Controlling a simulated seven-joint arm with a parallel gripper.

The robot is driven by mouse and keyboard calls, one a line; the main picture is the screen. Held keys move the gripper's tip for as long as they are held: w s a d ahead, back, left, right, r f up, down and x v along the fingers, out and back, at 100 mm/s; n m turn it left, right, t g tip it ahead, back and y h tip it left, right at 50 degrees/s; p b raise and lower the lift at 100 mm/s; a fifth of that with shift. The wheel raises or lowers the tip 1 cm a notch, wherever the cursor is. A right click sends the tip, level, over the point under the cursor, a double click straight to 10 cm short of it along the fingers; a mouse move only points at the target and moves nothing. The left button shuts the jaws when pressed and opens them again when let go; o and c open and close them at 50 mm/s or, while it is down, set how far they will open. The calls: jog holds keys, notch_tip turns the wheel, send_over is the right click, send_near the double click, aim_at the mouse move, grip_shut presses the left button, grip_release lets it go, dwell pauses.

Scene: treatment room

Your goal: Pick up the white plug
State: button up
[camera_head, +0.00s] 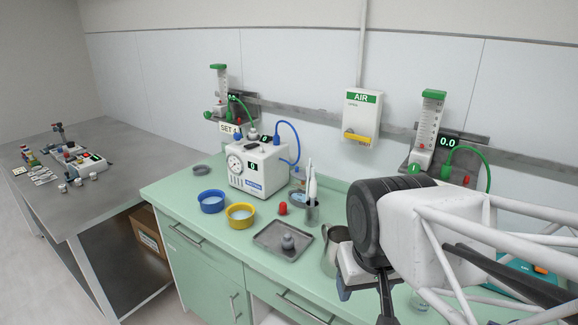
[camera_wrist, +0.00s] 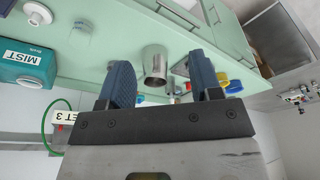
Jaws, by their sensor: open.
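A white, round, stepped piece that looks like the white plug (camera_wrist: 38,14) lies on the green counter at the top left of the wrist view, beside the teal MIST box (camera_wrist: 25,65). I cannot make it out in the head view, where my arm covers that part of the counter. My gripper (camera_wrist: 163,80) is open, with its two blue-grey fingers apart and nothing between them. The plug is outside the fingers, off to the left in the wrist view. In the head view my gripper hangs over the counter's right part, partly hidden by my arm.
A metal cup (camera_wrist: 155,66) stands beyond my fingers. A grey tray (camera_head: 268,249) with a grey knobbed piece (camera_head: 288,242), blue bowl (camera_head: 211,201), yellow bowl (camera_head: 240,215) and white device (camera_head: 257,167) stand further left. Bare counter surrounds the plug's near side.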

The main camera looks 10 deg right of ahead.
jog(key=w+r+m, duration=0.2)
jog(key=w+r, duration=0.1)
jog(key=w, duration=0.4)
jog(key=w+r+m, duration=0.2)
jog(key=w, duration=0.6)
jog(key=m+g, duration=0.3)
jog(key=m, duration=1.1)
send_over(309, 166)
jog(key=f, duration=0.7)
jog(key=shift+s, duration=0.35)
jog(key=shift+w+f, duration=0.25)
jog(key=shift+w, duration=0.15)
jog(key=shift+f, duration=1.25)
